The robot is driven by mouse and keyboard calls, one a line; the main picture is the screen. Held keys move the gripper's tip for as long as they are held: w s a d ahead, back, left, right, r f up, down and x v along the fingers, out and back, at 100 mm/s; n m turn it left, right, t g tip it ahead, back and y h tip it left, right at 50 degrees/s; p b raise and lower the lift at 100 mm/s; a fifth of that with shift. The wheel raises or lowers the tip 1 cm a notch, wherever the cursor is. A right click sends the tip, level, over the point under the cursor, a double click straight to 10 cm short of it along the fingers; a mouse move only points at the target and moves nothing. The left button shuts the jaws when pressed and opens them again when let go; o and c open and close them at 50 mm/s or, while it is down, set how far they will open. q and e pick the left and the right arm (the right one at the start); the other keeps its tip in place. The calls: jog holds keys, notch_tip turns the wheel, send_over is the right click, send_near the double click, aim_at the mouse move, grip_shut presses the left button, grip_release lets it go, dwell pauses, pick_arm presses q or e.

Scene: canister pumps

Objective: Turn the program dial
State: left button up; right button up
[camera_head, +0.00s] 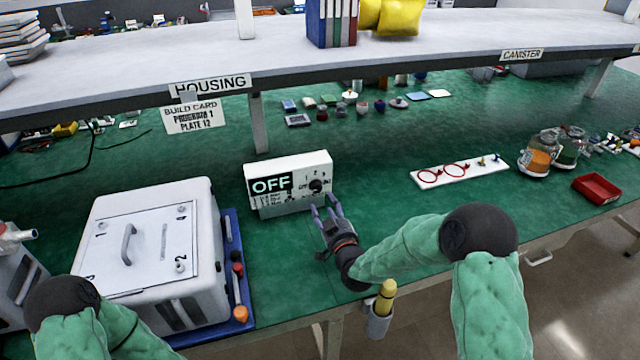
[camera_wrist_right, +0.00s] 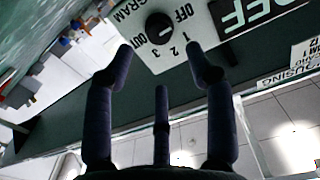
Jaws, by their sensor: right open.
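The program dial (camera_head: 316,186) is a round black knob on the front of a white control box (camera_head: 290,165). The box's display (camera_head: 271,185) reads OFF. In the right wrist view, where the picture is turned over, the dial (camera_wrist_right: 159,28) shows with the marks OFF, 1, 2, 3 and OUT around it. I cannot tell for sure which mark it points to. My right gripper (camera_head: 325,208) is open and empty, just in front of and below the dial, apart from it. In the right wrist view its spread fingers (camera_wrist_right: 160,60) point toward the dial. My left gripper is out of view.
A build card (camera_head: 194,119) under the shelf reads PROGRAM 1, PLATE 12. A white lidded housing (camera_head: 150,245) stands left on a blue tray (camera_head: 243,322). A white plate with red rings (camera_head: 460,171), jars and a red bin (camera_head: 596,189) are right. Green bench between is clear.

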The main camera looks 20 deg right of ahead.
aim_at(317, 188)
jog(key=w+b, duration=0.2)
jog(key=w, duration=0.5)
jog(key=shift+w+a, duration=0.15)
jog(key=shift+w, duration=0.1)
jog(key=shift+r, duration=0.1)
grip_shut()
